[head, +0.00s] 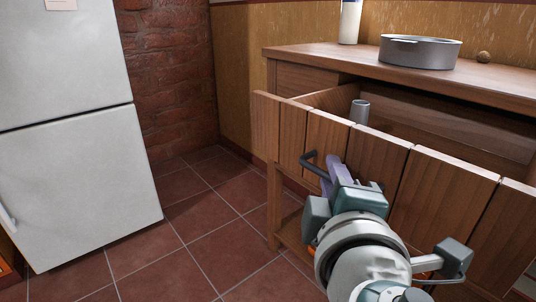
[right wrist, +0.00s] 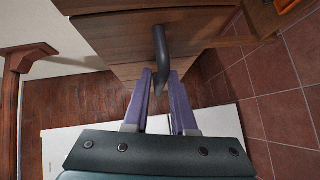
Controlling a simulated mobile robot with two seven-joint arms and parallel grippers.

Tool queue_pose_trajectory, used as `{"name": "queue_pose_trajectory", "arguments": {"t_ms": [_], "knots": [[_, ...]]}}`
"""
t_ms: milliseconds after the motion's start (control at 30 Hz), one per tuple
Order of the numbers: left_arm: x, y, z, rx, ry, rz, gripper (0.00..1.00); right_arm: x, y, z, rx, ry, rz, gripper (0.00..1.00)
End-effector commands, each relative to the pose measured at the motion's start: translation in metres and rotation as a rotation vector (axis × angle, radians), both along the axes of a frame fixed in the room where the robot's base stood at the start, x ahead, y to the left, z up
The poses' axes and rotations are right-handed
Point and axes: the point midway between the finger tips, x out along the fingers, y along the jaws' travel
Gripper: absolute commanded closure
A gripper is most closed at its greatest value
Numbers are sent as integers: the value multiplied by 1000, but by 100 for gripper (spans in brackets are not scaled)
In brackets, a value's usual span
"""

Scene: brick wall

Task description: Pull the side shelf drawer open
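The side shelf drawer (head: 375,165) is pulled part of the way out of the wooden shelf (head: 300,78). Its plank front stands forward of the shelf and its inside shows from above. A dark bar handle (head: 308,162) is on the drawer front; it also shows in the right wrist view (right wrist: 160,45). My right gripper (head: 330,172) is at the handle, with its purple fingers on either side of the bar. In the right wrist view the fingertips (right wrist: 161,76) close around the handle's near end. My left gripper is not in view.
A grey cylinder (head: 360,111) stands inside the drawer. A white fridge (head: 75,140) stands left. Tiled floor (head: 200,230) between is clear.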

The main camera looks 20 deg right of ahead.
Motion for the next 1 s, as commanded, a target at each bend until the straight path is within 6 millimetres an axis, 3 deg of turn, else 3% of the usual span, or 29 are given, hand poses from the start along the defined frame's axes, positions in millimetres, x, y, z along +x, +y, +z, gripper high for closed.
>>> {"name": "queue_pose_trajectory", "arguments": {"t_ms": [167, 400, 600, 1000], "knots": [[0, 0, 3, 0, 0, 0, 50, -16, 6, 2, 1, 3, 0, 75], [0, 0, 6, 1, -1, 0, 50, -61, 25, 9, 2, 4, 2, 75], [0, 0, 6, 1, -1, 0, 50, -86, 35, 13, 2, 1, 1, 75], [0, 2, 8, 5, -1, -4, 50, -91, 36, 16, 2, 1, -2, 75]]}}
